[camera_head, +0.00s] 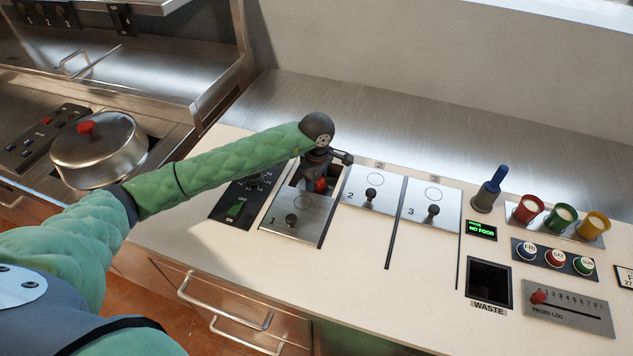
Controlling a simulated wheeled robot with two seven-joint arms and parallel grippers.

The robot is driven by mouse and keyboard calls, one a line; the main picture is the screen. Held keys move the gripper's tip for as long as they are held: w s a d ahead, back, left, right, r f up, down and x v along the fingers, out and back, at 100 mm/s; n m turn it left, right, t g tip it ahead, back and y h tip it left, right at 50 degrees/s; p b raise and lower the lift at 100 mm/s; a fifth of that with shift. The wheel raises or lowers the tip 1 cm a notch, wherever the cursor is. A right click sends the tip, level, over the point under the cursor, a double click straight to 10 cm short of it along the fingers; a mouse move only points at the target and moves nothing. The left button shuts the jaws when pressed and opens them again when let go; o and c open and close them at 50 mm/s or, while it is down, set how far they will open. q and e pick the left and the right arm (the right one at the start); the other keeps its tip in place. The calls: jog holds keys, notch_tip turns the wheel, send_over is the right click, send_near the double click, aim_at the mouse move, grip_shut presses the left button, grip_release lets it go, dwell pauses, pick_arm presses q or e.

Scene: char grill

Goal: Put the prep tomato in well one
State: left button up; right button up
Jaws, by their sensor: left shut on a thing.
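My left gripper (322,168) points down over the opening of well one. It is shut on the prep tomato (320,185), a small red round thing mostly hidden by the gripper. The lid marked 1 (300,227) is slid toward the front, so the back part of well one is a dark opening. I cannot tell whether the tomato is inside the opening or just above it. My right gripper is not in view.
Lids marked 2 (368,203) and 3 (426,219) cover the wells to the right. A dark switch panel (237,205) lies left of well one. Farther right are a blue-handled probe (490,188), coloured cups (560,218) and a waste hole (488,283). A lidded pot (98,155) stands left.

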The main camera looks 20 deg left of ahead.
pick_arm(q)
jog(key=o, duration=1)
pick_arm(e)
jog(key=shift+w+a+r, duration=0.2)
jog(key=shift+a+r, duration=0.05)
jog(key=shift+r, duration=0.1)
pick_arm(q)
jog(key=shift+r, duration=0.1)
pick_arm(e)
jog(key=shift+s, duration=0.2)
pick_arm(q)
notch_tip(320, 180, up, 6)
jog(key=shift+f+p, duration=0.1)
jog(key=shift+p, duration=0.5)
notch_tip(320, 180, up, 5)
jog(key=shift+r, duration=0.6)
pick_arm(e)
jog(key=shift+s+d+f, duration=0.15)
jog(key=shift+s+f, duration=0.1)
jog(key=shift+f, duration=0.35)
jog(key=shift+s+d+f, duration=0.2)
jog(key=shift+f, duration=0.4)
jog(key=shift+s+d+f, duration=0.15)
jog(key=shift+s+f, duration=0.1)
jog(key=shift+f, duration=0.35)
